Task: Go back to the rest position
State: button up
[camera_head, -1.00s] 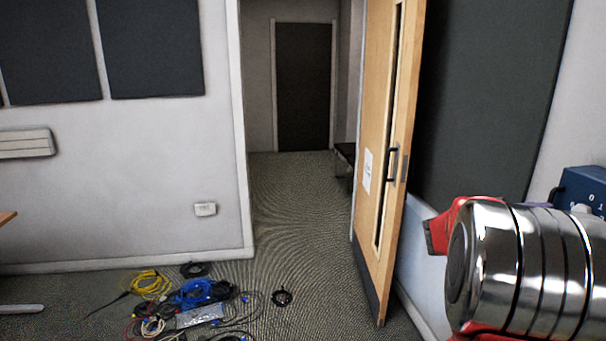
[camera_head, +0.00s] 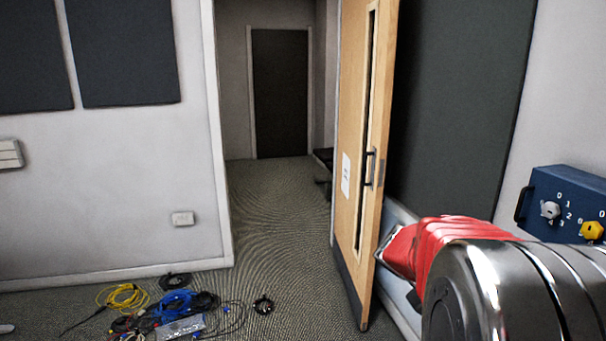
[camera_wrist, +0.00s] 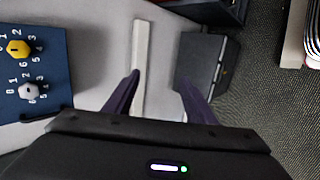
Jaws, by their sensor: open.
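My gripper (camera_wrist: 157,82) shows in the wrist view as two dark purple fingers, spread apart with nothing between them. Behind them is a pale wall with a white strip (camera_wrist: 141,60). In the head view my arm's shiny metal and red parts fill the lower right corner. I cannot make out the fingers there.
A blue box with dials (camera_head: 560,185) is on the right wall and at the left in the wrist view (camera_wrist: 40,95). An open wooden door (camera_head: 357,240) stands left of my arm. Cables (camera_head: 172,305) lie on the carpet. The doorway floor is clear.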

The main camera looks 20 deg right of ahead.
jog(key=a+r+n+t+y, duration=0.1)
jog(key=a+t+y, duration=0.3)
jog(key=a, duration=1.5)
jog(key=s+a+r+n+t+y, duration=0.1)
jog(key=a+t+y, duration=0.3)
jog(key=a, duration=1.6)
jog(key=shift+s+r+n+y, duration=0.15)
jog(key=shift+r+n+y, duration=0.2)
jog(key=shift+r, duration=0.35)
jog(key=shift+c, duration=0.5)
